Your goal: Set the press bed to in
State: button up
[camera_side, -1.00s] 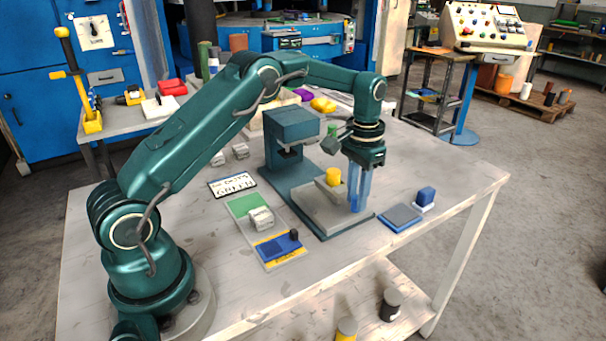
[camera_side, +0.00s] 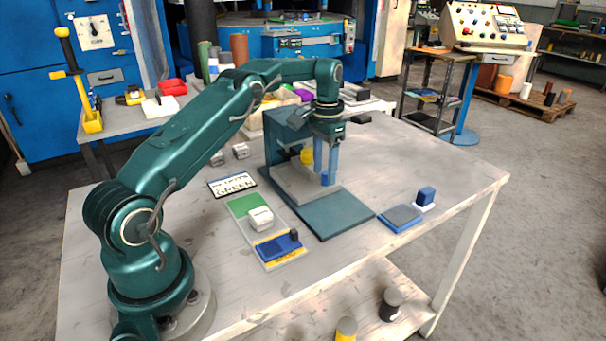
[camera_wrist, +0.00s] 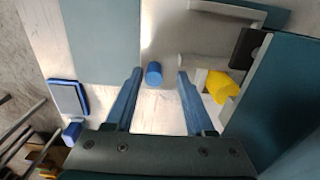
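The teal press (camera_side: 290,124) stands on the table with a long teal base plate (camera_side: 335,212). Its grey press bed (camera_side: 300,186) lies at the back of the plate, partly beneath the press head, with the front of the plate bare. A yellow piece (camera_side: 307,156) is on the bed; it also shows in the wrist view (camera_wrist: 222,87). A short blue knob (camera_wrist: 153,74) is at the bed's front and also shows in the side view (camera_side: 325,179). My gripper (camera_side: 325,172) is over the knob, fingers pointing down. In the wrist view its fingers are spread, with gaps on both sides of the knob.
A card reading GREEN (camera_side: 232,184), a green mat (camera_side: 240,204) with a white block (camera_side: 260,218), and a blue-and-yellow pad (camera_side: 278,248) lie left of the press. A grey-topped blue pad (camera_side: 401,216) and blue stamp (camera_side: 427,195) sit to the right.

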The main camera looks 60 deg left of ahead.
jog(key=shift+d, duration=0.25)
jog(key=d, duration=1.2)
jog(key=shift+s+d, duration=0.1)
jog(key=shift+d, duration=0.15)
notch_tip(320, 180, up, 14)
jog(key=s+d+t, duration=0.2)
jog(key=s+d+r+t, duration=0.1)
jog(key=s+r, duration=0.1)
jog(key=s, duration=0.5)
jog(key=s+d+r+t, duration=0.1)
jog(key=s+r, duration=0.1)
jog(key=s, duration=0.5)
jog(key=shift+s+d+r+m+t, duration=0.2)
jog(key=shift+s+r+m+t, duration=0.1)
jog(key=shift+r+t, duration=0.1)
